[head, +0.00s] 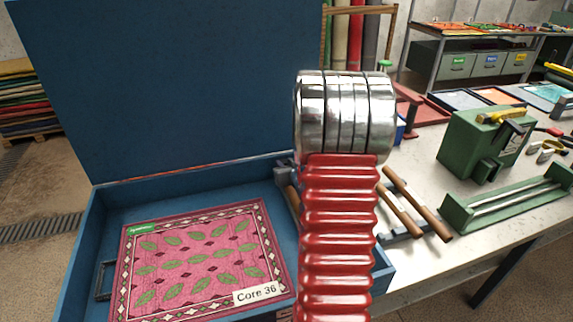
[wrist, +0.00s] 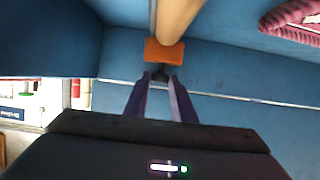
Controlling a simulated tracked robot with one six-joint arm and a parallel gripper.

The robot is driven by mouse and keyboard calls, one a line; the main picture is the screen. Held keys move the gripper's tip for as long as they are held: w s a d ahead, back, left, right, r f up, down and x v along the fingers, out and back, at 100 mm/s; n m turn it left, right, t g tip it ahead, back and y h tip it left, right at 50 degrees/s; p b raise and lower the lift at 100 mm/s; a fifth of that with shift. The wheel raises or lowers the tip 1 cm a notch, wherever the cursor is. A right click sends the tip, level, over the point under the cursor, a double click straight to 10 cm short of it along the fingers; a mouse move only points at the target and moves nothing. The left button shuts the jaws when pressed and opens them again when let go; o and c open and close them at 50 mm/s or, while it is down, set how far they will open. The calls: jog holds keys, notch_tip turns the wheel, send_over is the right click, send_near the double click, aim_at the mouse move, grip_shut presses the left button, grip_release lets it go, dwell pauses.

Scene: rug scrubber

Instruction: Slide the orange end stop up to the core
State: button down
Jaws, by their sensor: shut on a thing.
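In the wrist view, the orange end stop (wrist: 164,52) stands against the blue floor of the box, with a small dark knob on its near side. The fingers of my gripper (wrist: 160,80) are closed around that knob. The tan, round core (wrist: 179,16) extends from the top edge down to the end stop. Its near end appears to meet or overlap the stop; I cannot tell whether they touch. In the head view my red and chrome arm hides the gripper, the end stop and the core.
The open blue box (head: 78,240) has a tall raised lid (head: 170,90). A pink rug (head: 195,255) with a "Core 36" label lies inside it. Right of the box, a workbench (head: 400,290) carries wooden-handled tools (head: 415,205), a green machine (head: 485,145) and a green frame (head: 510,205).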

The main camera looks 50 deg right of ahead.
jog(key=shift+s+a, duration=0.35)
jog(key=shift+s, duration=0.4)
jog(key=shift+s+a, duration=0.35)
jog(key=shift+s, duration=0.4)
jog(key=c, duration=1.5)
grip_release()
jog(key=shift+c, duration=0.2)
jog(key=shift+a, duration=0.1)
